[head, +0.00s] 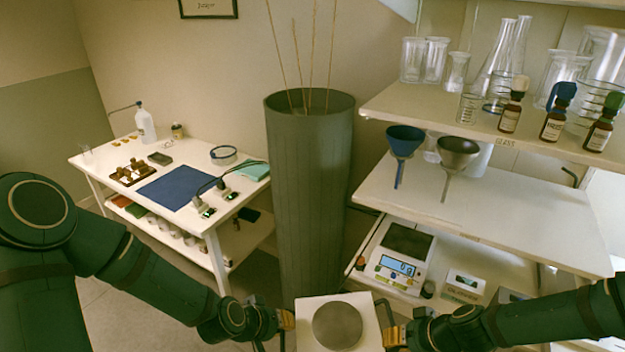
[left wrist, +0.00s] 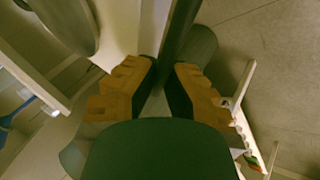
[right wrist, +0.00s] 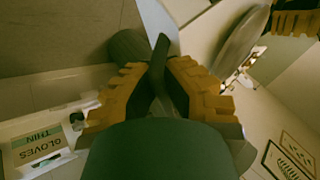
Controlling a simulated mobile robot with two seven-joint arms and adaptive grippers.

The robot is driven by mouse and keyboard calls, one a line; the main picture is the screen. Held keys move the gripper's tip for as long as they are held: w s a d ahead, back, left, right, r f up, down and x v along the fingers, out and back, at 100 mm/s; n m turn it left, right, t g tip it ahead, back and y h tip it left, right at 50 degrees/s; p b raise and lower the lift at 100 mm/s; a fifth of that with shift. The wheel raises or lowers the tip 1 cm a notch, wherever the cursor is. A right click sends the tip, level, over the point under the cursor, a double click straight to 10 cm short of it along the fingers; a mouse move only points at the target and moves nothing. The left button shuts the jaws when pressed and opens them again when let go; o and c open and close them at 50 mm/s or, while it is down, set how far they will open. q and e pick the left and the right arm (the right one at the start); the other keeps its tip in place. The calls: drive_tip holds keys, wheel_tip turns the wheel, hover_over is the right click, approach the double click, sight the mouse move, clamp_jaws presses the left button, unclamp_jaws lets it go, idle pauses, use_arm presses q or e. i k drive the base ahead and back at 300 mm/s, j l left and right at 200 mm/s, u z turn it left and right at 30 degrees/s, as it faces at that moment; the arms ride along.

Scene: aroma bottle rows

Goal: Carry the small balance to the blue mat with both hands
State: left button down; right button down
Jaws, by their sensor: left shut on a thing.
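The small balance (head: 308,325), white with a round grey pan (head: 338,325), is at the bottom centre of the head view, between my two grippers. My left gripper (head: 287,320) is shut on its left side. In the left wrist view its orange fingers (left wrist: 168,85) close around a dark strip at the balance's side. My right gripper (head: 388,335) is at its right side; in the right wrist view its fingers (right wrist: 160,75) close around a similar dark strip. The balance looks roughly level. The blue mat (head: 180,188) lies flat and bare on the white table at the left.
A tall dark green planter (head: 310,190) with thin sticks stands between the table and the shelves. The white table (head: 105,165) holds a wooden rack, a bottle and small devices around the mat. The right-hand shelves (head: 520,205) hold glassware, funnels and a larger scale (head: 400,264).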

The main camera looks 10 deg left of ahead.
sight(174, 189)
drive_tip(key=i+j, duration=0.15)
drive_tip(key=j, duration=0.3)
drive_tip(key=i+j, duration=0.15)
drive_tip(key=j, duration=0.3)
drive_tip(key=i+j+z, duration=0.1)
drive_tip(key=j, duration=0.35)
drive_tip(key=i+j, duration=0.2)
drive_tip(key=j, duration=0.25)
drive_tip(key=i+j, duration=0.15)
drive_tip(key=j, duration=0.3)
drive_tip(key=i+j, duration=0.1)
drive_tip(key=j, duration=0.35)
drive_tip(key=i+j+z, duration=0.1)
drive_tip(key=j, duration=0.35)
drive_tip(key=i+j, duration=0.2)
drive_tip(key=j, duration=0.25)
